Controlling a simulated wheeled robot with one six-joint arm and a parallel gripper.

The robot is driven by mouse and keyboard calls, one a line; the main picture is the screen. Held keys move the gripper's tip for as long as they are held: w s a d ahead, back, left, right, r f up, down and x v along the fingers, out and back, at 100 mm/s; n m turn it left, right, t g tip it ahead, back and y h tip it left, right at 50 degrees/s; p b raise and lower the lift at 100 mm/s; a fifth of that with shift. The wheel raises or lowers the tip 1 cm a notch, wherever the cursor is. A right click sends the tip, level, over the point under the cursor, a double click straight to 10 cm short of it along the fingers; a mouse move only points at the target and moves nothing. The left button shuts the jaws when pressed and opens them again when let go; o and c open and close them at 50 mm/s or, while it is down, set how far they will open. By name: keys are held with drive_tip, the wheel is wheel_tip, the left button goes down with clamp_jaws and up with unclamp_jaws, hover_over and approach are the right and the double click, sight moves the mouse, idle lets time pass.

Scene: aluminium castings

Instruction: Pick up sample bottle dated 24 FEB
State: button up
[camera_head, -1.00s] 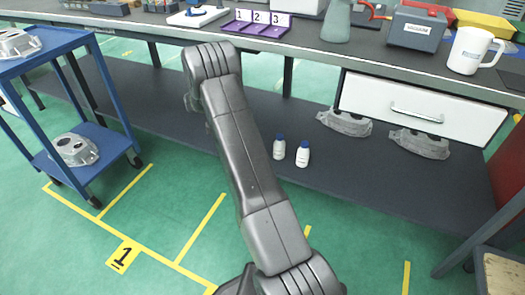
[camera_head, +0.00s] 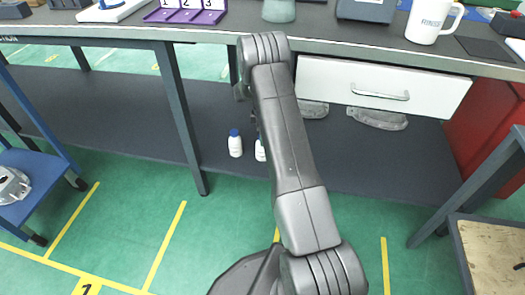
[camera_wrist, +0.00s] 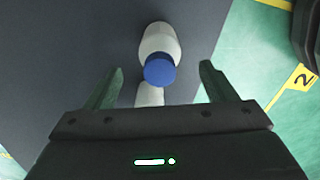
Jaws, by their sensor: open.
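Two small white sample bottles with blue caps stand on the dark lower shelf of the bench: a left bottle (camera_head: 235,147) and a right bottle (camera_head: 260,151), the right one partly hidden by my arm. Their dates are too small to read. In the wrist view one blue-capped bottle (camera_wrist: 160,42) shows between and beyond the fingertips. Another white bottle (camera_wrist: 149,95) shows below it, partly hidden by the cap and my gripper. My gripper (camera_wrist: 160,70) is open and holds nothing. In the head view it is mostly hidden behind my arm.
The bench top (camera_head: 330,42) overhangs the shelf, with a white drawer (camera_head: 385,85) at right. Grey castings (camera_head: 377,118) lie below the drawer. A bench leg (camera_head: 180,115) stands left of the bottles. A blue cart (camera_head: 40,165) is at left, a wooden-topped stand (camera_head: 490,255) at right.

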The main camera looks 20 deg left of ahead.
sight(260, 153)
wheel_tip(260, 153, down, 5)
drive_tip(key=shift+f+b, duration=0.2)
drive_tip(key=shift+b, duration=0.65)
drive_tip(key=shift+c, duration=0.5)
drive_tip(key=c, duration=1.1)
drive_tip(key=shift+c, duration=0.3)
drive_tip(key=shift+r, duration=0.15)
